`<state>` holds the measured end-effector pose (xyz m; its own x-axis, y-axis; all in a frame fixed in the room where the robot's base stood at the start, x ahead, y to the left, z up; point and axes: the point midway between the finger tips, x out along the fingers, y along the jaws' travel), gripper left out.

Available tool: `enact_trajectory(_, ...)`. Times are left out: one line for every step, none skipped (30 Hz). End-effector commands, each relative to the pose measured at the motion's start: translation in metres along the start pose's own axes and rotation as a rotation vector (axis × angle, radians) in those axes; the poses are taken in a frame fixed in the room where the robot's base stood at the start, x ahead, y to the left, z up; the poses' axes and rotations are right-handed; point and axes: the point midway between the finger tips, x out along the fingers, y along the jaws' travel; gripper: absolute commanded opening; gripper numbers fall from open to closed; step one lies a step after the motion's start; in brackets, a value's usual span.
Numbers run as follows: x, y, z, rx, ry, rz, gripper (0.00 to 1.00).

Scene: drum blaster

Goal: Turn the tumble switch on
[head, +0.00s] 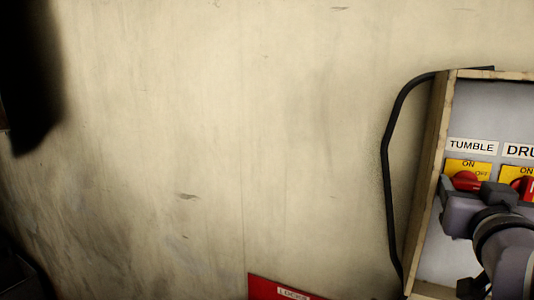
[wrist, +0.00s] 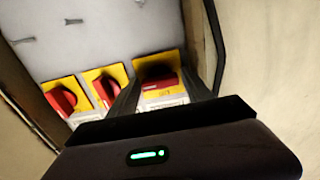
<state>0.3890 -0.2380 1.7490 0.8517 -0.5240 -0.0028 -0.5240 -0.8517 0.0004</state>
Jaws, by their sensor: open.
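The tumble switch (head: 465,181) is a red rotary knob on a yellow ON/OFF plate under the TUMBLE label (head: 471,147). In the head view its lower part is hidden by my gripper (head: 472,194). In the wrist view the tumble switch (wrist: 160,83) is the rightmost knob, its red bar lying about level across the picture. My gripper (wrist: 158,98) is open, with one dark finger on each side of this knob. I cannot tell whether the fingers touch it.
Two more red knobs on yellow plates (wrist: 103,92) (wrist: 61,98) sit beside it in the wrist view. The panel's raised frame (head: 430,185) and a black cable (head: 388,170) border the switches. A red sign (head: 280,289) is low on the otherwise bare wall.

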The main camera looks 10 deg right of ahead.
Motion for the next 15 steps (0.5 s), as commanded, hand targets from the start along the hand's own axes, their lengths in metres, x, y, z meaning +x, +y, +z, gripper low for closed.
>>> enact_trajectory(-0.0005, 0.0003, -0.0009, 0.000, 0.000, 0.000, 0.58)
enact_trajectory(-0.0006, 0.0004, -0.0007, 0.000, 0.000, 0.000, 0.58)
enact_trajectory(-0.0008, 0.0005, -0.0004, 0.000, 0.001, 0.000, 0.58)
enact_trajectory(-0.0009, 0.0005, -0.0002, 0.000, 0.001, 0.000, 0.58)
enact_trajectory(-0.0009, 0.0005, 0.0000, 0.000, 0.001, 0.000, 0.58)
enact_trajectory(-0.0009, 0.0005, 0.0002, 0.000, 0.001, 0.000, 0.58)
enact_trajectory(-0.0009, 0.0005, 0.0003, 0.000, 0.001, 0.000, 0.58)
enact_trajectory(-0.0009, 0.0005, 0.0003, 0.000, 0.000, 0.000, 0.58)
enact_trajectory(-0.0009, 0.0005, 0.0004, 0.000, 0.000, 0.000, 0.58)
enact_trajectory(-0.0009, 0.0005, 0.0004, 0.000, 0.000, 0.000, 0.58)
enact_trajectory(-0.0009, 0.0005, 0.0003, 0.000, 0.000, 0.000, 0.56)
enact_trajectory(-0.0008, 0.0005, 0.0004, 0.000, 0.000, 0.000, 0.48)
enact_trajectory(-0.0008, 0.0005, 0.0003, 0.000, 0.000, 0.000, 0.42)
enact_trajectory(-0.0008, 0.0005, 0.0003, 0.000, 0.000, 0.000, 0.37)
enact_trajectory(-0.0008, 0.0005, 0.0003, 0.000, 0.000, 0.000, 0.29)
